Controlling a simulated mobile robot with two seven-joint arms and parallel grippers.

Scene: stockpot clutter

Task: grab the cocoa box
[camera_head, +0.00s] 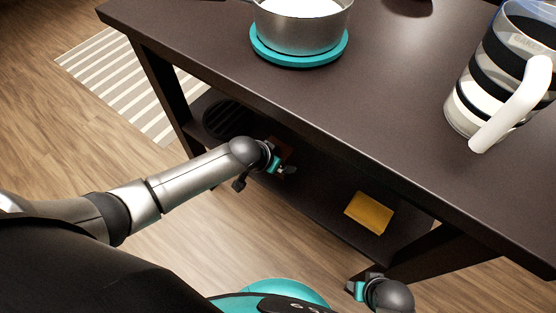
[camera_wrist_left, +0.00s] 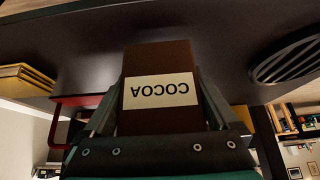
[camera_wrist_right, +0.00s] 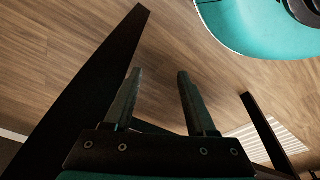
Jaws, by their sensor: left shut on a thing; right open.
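The cocoa box (camera_wrist_left: 158,62) is brown with a white label reading COCOA, upside down in the left wrist view. My left gripper (camera_wrist_left: 160,100) is shut on it, with a finger along each side. In the head view the left gripper (camera_head: 272,166) is at the lower shelf of the dark table, and a reddish-brown bit of the box (camera_head: 284,147) shows just beyond it. I cannot tell whether the box touches the shelf. My right gripper (camera_wrist_right: 157,90) is open and empty; in the head view it is low near a table leg (camera_head: 360,286).
On the lower shelf (camera_head: 318,180) lie a yellow book-like thing (camera_head: 369,213) and a round dark slatted item (camera_head: 226,118). The tabletop (camera_head: 400,90) above overhangs the shelf. It bears a pot (camera_head: 303,32) on a teal trivet (camera_head: 300,58) and a striped pitcher (camera_head: 490,95).

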